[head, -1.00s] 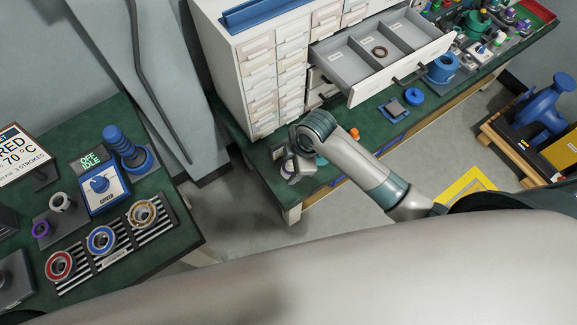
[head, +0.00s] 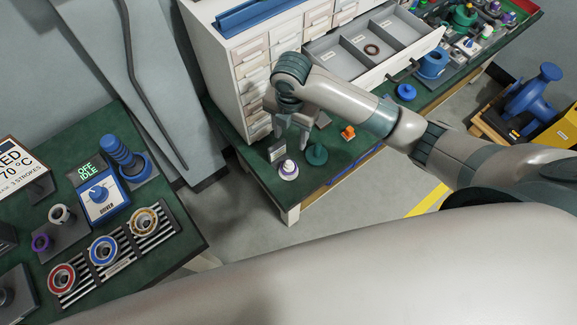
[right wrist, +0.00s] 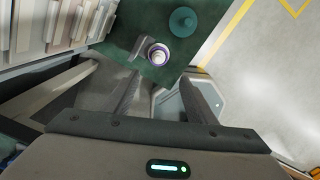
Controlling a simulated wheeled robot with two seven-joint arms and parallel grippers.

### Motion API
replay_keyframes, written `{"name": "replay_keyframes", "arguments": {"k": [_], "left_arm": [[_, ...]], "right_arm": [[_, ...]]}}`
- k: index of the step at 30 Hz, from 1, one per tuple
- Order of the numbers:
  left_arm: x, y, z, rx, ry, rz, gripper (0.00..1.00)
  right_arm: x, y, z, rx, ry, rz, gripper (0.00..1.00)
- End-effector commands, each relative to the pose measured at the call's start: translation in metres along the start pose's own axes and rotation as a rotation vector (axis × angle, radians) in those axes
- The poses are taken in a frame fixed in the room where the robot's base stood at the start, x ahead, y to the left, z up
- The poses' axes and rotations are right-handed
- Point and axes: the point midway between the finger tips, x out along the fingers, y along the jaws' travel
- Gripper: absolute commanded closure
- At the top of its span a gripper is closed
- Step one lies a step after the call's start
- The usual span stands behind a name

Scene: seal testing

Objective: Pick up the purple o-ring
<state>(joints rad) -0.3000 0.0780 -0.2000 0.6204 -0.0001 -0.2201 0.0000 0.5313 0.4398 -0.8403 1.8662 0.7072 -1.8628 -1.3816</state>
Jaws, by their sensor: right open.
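A purple o-ring (head: 289,169) sits around a small white stand (head: 288,161) near the front edge of the right-hand green bench. The same purple ring (right wrist: 158,56) and white stand (right wrist: 158,54) show in the right wrist view, ahead of the fingers. My right gripper (head: 293,137) is open and empty, above the bench and apart from the stand. My left gripper is not in view.
A green round piece (head: 317,154) and an orange piece (head: 348,132) stand right of the white stand. The drawer cabinet (head: 246,72) rises behind my gripper; its open drawer (head: 428,44) holds a brown ring (head: 372,49). The left bench carries several bearings.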

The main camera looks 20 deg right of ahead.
Motion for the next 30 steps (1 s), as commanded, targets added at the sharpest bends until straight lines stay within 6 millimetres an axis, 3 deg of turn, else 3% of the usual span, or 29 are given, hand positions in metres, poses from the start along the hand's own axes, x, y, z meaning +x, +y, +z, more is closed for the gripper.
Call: {"name": "replay_keyframes", "arguments": {"k": [8, 21, 30], "left_arm": [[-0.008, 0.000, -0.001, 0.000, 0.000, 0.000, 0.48], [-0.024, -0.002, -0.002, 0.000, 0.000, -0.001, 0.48], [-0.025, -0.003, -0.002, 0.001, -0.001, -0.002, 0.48]], "right_arm": [[0.028, -0.001, -0.001, 0.002, 0.003, -0.003, 0.49], [0.104, 0.000, -0.001, 0.003, 0.002, -0.002, 0.49], [0.121, 0.001, -0.001, 0.001, 0.000, 0.001, 0.49]]}}
